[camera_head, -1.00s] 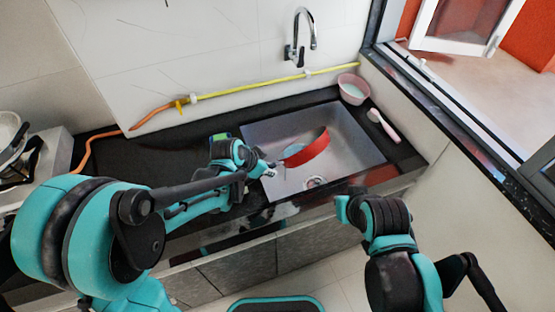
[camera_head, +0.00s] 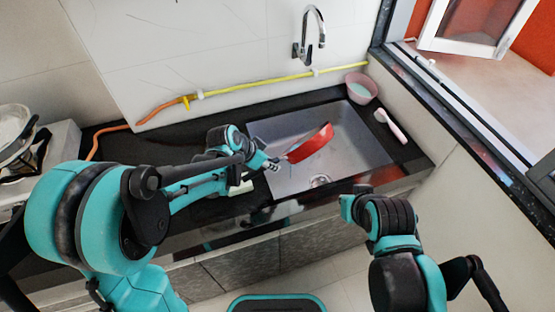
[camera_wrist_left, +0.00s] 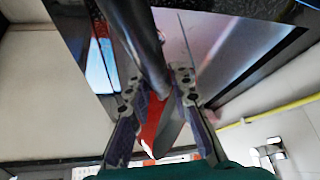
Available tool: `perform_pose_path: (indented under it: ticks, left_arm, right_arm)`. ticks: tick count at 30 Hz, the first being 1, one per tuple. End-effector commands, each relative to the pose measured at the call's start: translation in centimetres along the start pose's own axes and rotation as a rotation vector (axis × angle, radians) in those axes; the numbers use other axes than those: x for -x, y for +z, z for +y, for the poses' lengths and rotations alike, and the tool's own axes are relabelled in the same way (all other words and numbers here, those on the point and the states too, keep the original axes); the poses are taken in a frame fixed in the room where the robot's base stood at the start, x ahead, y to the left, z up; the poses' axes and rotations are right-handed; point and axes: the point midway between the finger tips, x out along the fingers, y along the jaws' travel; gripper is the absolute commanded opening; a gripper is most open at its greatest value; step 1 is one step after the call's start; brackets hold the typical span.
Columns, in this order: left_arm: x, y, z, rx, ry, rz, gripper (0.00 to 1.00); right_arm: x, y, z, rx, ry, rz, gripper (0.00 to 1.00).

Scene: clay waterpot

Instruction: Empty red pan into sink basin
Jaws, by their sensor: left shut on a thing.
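The red pan (camera_head: 312,143) is tilted steeply on its side above the sink basin (camera_head: 355,165). My left gripper (camera_head: 273,164) is at the basin's left side, shut on the pan's handle. In the left wrist view the dark handle runs between the fingers of my left gripper (camera_wrist_left: 158,92), and part of the red pan (camera_wrist_left: 151,127) shows below. I cannot tell whether anything is left inside the pan. My right arm's end (camera_head: 347,205) is in front of the counter edge; its fingers do not show clearly.
A chrome faucet (camera_head: 312,35) is on the wall behind the basin. A pink bowl (camera_head: 361,87) and a pink-handled brush (camera_head: 390,126) lie on the counter right of the basin. A yellow and orange hose (camera_head: 245,86) runs along the wall. A pale item (camera_head: 240,188) lies under my left forearm.

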Motion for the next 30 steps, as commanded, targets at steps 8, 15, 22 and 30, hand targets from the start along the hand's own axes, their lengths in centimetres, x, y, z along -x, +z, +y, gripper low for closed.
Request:
perform_pose_path:
  ticks: [8, 15, 22, 30]
  left_arm:
    - [0.1, -0.1, -0.2, 0.011, 0.014, 0.003, 0.00]
    - [0.4, -0.1, -0.9, 0.048, 0.073, 0.012, 0.00]
    - [0.5, -0.2, -1.1, 0.064, 0.102, 0.016, 0.00]
    - [0.5, -0.2, -1.1, 0.064, 0.103, 0.016, 0.00]
  right_arm:
    - [0.0, 0.0, 0.0, 0.000, 0.000, 0.000, 0.00]
    - [-0.1, 0.1, 0.0, 0.000, 0.000, 0.000, 0.00]
    - [-0.1, 0.1, 0.0, 0.000, 0.000, 0.000, 0.00]
    - [-0.1, 0.1, 0.0, 0.000, 0.000, 0.000, 0.00]
